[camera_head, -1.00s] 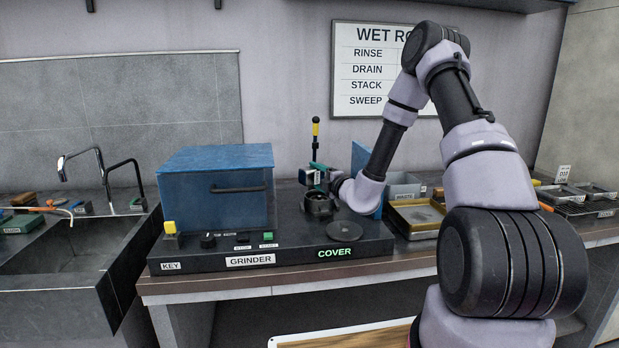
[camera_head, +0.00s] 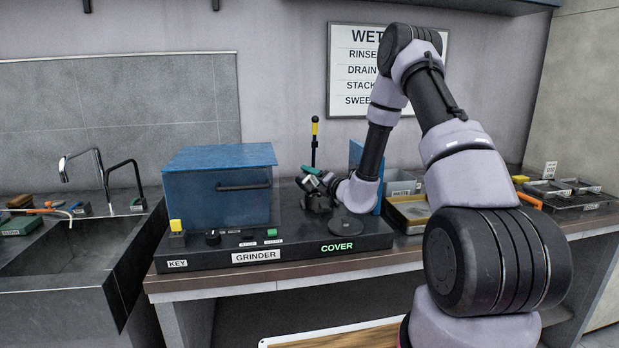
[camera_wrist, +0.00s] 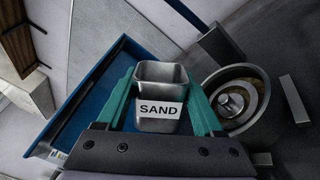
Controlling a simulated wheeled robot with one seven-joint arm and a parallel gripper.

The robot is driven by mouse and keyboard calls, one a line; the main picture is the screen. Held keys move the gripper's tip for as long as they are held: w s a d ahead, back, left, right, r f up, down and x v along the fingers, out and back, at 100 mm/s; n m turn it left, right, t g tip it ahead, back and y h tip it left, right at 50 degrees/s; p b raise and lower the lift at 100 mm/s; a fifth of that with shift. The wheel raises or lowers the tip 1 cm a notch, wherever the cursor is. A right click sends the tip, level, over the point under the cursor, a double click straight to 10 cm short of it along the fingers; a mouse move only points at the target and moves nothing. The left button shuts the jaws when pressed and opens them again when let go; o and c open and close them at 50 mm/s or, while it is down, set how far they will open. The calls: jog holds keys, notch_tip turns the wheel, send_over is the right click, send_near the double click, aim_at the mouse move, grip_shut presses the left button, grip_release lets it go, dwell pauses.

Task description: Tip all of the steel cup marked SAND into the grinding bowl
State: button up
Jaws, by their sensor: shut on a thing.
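My gripper (camera_wrist: 165,112) is shut on the steel cup marked SAND (camera_wrist: 160,75), with a green finger on each side of it in the wrist view. The cup's mouth shows, but I cannot tell what is left inside. The grinding bowl (camera_wrist: 210,82) is beside the cup, to its right in the wrist view, with a round metal piece in its middle and a sandy-coloured ring around it. In the head view my gripper (camera_head: 312,182) is tilted over the bowl area of the grinder, and the cup is too small to make out there.
The blue grinder housing (camera_head: 218,190) stands left of my gripper. The round cover (camera_head: 352,228) lies on the grinder base. A yellow-topped lever (camera_head: 314,140) rises behind. A blue panel (camera_head: 357,155) and trays (camera_head: 408,212) are to the right. The sink (camera_head: 70,245) is far left.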

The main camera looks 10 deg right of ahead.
jog(key=n, duration=0.1)
jog(key=a+n, duration=0.1)
jog(key=n, duration=0.2)
jog(key=shift+s+a+r, duration=0.1)
jog(key=shift+s+a, duration=0.1)
jog(key=shift+s, duration=0.05)
jog(key=n, duration=0.2)
jog(key=r+n, duration=0.1)
jog(key=n, duration=0.4)
jog(key=shift+s+a+r, duration=0.15)
jog(key=shift+s+a, duration=0.05)
jog(key=shift+a, duration=0.1)
